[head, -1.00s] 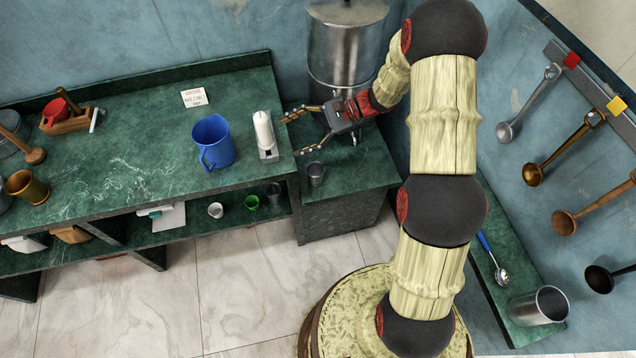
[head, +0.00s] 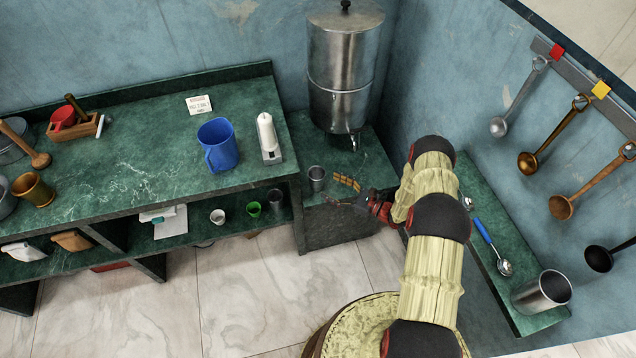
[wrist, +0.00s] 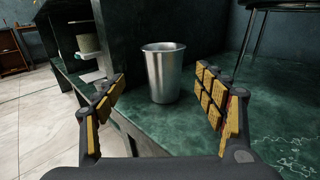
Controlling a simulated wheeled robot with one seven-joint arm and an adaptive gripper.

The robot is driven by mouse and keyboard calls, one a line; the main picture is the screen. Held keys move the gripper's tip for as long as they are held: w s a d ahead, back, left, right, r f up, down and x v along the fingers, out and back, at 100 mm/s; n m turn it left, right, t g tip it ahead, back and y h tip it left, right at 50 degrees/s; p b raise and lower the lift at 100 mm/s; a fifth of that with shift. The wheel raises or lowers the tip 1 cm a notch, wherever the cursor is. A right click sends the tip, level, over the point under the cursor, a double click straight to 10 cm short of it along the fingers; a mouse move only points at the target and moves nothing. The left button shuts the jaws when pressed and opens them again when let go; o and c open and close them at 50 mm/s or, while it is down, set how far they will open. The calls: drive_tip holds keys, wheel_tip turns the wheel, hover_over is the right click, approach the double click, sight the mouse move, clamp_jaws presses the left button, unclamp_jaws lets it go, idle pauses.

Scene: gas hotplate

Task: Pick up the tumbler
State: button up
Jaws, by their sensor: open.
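The tumbler, a plain metal cup (head: 317,178), stands upright near the front left of the low green counter beneath the steel urn. In the wrist view the tumbler (wrist: 162,73) stands ahead, between the lines of my two fingers and beyond their tips. My gripper (head: 345,190) is just right of the tumbler in the head view, low and close to the counter's front edge. In the wrist view my gripper (wrist: 160,95) is open with yellow-padded fingers spread wide, and nothing is between them. The far finger is partly hidden in the head view.
The steel urn (head: 345,70) with its tap stands behind the tumbler. The higher green counter (head: 130,150) rises to the left, with a blue jug (head: 217,145) and a white candle-like dispenser (head: 267,138). A shelf below holds small cups (head: 253,208).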

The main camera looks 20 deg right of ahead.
sight(317, 176)
drive_tip(key=shift+x, duration=1.25)
drive_tip(key=shift+w+d+r+b+x, duration=0.15)
drive_tip(key=shift+b+x, duration=0.3)
drive_tip(key=shift+x, duration=0.85)
drive_tip(key=shift+w+d+r+b+x, duration=0.15)
drive_tip(key=shift+b+x, duration=0.25)
drive_tip(key=shift+x, duration=0.9)
drive_tip(key=shift+s+a, duration=0.1)
drive_tip(key=c, duration=0.3)
drive_tip(key=c, duration=1)
drive_tip(key=shift+r, duration=0.1)
